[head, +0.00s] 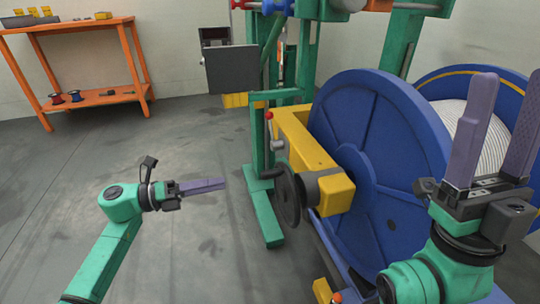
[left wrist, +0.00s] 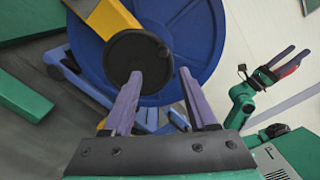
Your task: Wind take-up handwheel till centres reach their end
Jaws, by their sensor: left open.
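The take-up handwheel (head: 287,197) is a dark round disc at the end of a yellow arm (head: 300,142), beside the big blue reel. My left gripper (head: 222,184) is to the left of the handwheel, pointing toward it with a gap between them. In the left wrist view the handwheel (left wrist: 135,56) is ahead of the spread fingers of my left gripper (left wrist: 162,86), which hold nothing. My right gripper (head: 503,92) is open and empty at the right, in front of the reel; its fingers also show in the left wrist view (left wrist: 288,62). I cannot make out the centres.
A blue reel (head: 378,130) stands behind the handwheel, with a wound reel (head: 470,115) behind it. A green machine frame (head: 262,205) stands between my left gripper and the reel. An orange shelf (head: 85,105) is at the back left. The floor (head: 130,150) at left is clear.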

